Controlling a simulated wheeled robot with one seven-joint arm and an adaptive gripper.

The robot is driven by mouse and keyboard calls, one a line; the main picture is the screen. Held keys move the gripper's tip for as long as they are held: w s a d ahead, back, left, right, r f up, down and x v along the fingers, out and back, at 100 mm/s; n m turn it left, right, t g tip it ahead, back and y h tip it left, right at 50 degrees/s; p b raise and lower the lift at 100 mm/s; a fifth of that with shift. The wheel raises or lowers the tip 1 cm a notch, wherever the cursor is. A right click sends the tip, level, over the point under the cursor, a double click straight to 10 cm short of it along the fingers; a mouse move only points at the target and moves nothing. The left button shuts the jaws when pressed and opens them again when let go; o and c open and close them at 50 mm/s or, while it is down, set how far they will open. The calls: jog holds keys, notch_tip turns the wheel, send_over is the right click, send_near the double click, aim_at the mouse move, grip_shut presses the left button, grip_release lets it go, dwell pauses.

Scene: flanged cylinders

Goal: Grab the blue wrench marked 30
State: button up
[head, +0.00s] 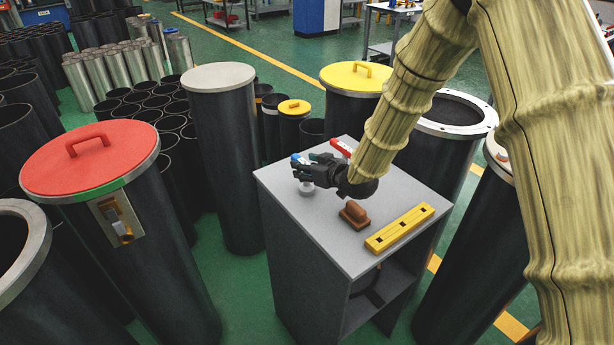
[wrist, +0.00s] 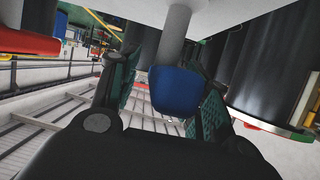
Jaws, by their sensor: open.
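My gripper (head: 308,170) is open just above the grey cabinet top in the head view. A small blue piece (head: 297,158) shows at its far left side, mostly hidden by the fingers. In the wrist view a blue rounded end (wrist: 178,92) on a grey shaft (wrist: 176,35) is between my two green-padded fingers (wrist: 166,95), closer to the right one. I cannot tell whether either finger touches it. No number 30 is readable, so I cannot confirm that this is the marked wrench.
The cabinet top (head: 290,215) also holds a red item (head: 341,147), a pale round piece (head: 306,188), a brown handled block (head: 354,214) and a yellow level (head: 400,229). Black cylinders stand around it, one with a red lid (head: 92,160), one with a yellow lid (head: 355,77).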

jog(key=shift+w, duration=0.1)
grip_shut()
dwell(0.4)
jog(key=shift+r+b, duration=0.7)
jog(key=shift+r, duration=0.1)
jog(key=shift+r+b, duration=0.5)
jog(key=shift+r, duration=0.45)
jog(key=s+d+b, duration=0.2)
jog(key=s+d, duration=0.1)
jog(key=s, duration=0.4)
jog(key=s+d+r+b, duration=0.1)
jog(key=s+d+b, duration=0.2)
jog(key=s, duration=0.4)
jog(key=shift+s+d+r, duration=0.2)
jog(key=shift+s+r, duration=0.05)
jog(key=shift+s, duration=0.1)
